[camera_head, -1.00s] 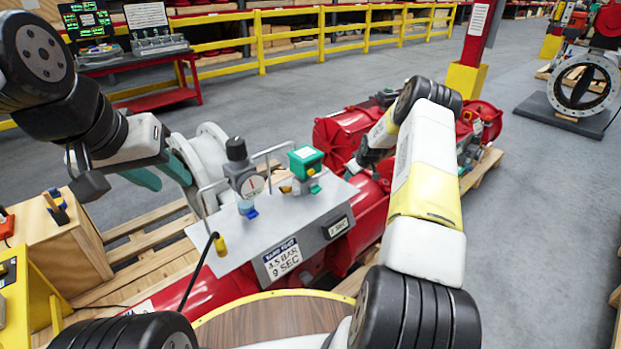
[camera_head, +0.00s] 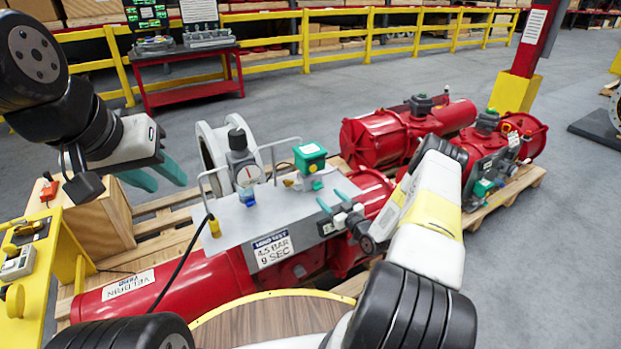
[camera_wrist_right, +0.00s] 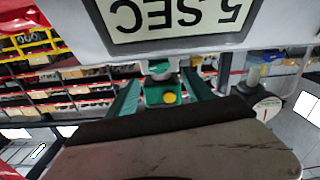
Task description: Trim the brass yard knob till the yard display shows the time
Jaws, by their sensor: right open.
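My right gripper (camera_head: 334,202) is open, its teal fingers pointing at the valve's grey panel (camera_head: 225,222), close above the yard display (camera_head: 328,229), which is partly hidden in the head view. In the right wrist view the display (camera_wrist_right: 170,18) is upside down and cut off, ending in "5 SEC". A small brass-yellow round knob (camera_wrist_right: 169,97) on a green block (camera_wrist_right: 153,97) shows between my open right fingers (camera_wrist_right: 163,102); I cannot tell contact. The placard (camera_head: 273,249) reads "9 SEC" on its bottom line. My left gripper (camera_head: 156,174) is open and empty, left of the panel.
A gauge on a regulator (camera_head: 248,176), a green-topped box (camera_head: 310,156) and wire handles rise from the panel. A black cable (camera_head: 182,262) runs down its left side. Red actuators (camera_head: 400,135) lie behind on pallets. A wooden box (camera_head: 95,235) stands at left.

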